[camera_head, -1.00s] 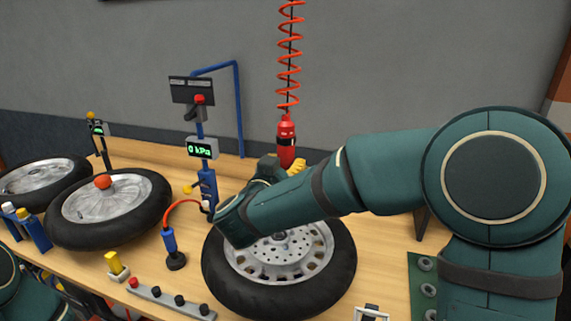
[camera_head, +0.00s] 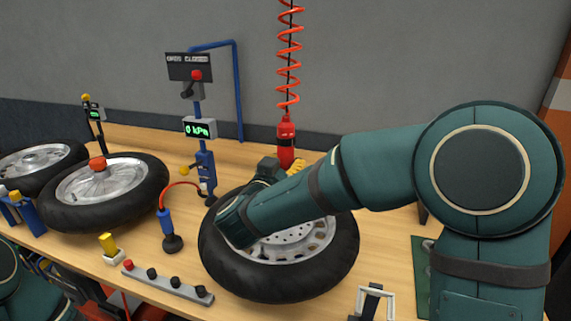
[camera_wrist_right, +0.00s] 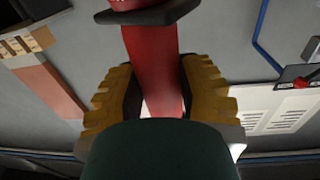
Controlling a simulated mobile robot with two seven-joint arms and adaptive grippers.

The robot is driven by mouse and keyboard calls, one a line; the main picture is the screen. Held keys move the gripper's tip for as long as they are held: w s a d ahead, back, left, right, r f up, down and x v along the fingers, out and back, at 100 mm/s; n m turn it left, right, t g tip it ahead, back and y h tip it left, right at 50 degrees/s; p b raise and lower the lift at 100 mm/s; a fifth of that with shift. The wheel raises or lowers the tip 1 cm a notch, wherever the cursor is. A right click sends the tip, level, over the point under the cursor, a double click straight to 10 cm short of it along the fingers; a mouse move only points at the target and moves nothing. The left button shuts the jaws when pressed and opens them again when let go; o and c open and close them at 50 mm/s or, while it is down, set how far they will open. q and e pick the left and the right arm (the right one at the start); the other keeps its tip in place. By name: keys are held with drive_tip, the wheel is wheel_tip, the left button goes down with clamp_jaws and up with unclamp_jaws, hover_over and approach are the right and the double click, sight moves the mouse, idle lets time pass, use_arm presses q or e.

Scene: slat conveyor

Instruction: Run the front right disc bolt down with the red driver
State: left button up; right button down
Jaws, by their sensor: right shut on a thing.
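The red driver (camera_head: 286,142) hangs upright from a red coiled hose above the far side of the near wheel. My right gripper (camera_head: 291,166) is shut on it, its yellow fingers partly hidden by my wrist. In the right wrist view, the driver's red body (camera_wrist_right: 152,75) runs between the two yellow finger pads of my right gripper (camera_wrist_right: 158,82). The near wheel (camera_head: 275,286) lies flat with its perforated disc (camera_head: 312,236) upward. My right forearm covers its left and middle parts, and single bolts are too small to tell. My left gripper is out of view.
A blue stand with a gauge (camera_head: 200,127) reading 0 kPa is left of the driver. Two more wheels (camera_head: 105,212) lie at the left. A grey bar with knobs (camera_head: 165,280) lies along the front edge, and a silver frame (camera_head: 376,300) stands front right.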

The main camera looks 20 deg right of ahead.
sight(282, 148)
drive_tip(key=shift+f+b, duration=0.55)
drive_tip(key=shift+f, duration=0.4)
idle(1.5)
drive_tip(key=shift+r+p, duration=0.15)
drive_tip(key=shift+p, duration=0.15)
idle(0.7)
drive_tip(key=shift+r+p, duration=0.6)
drive_tip(key=shift+r, duration=0.05)
idle(0.6)
drive_tip(key=shift+r+p, duration=2.35)
drive_tip(key=shift+r, duration=0.4)
drive_tip(key=shift+f, duration=0.1)
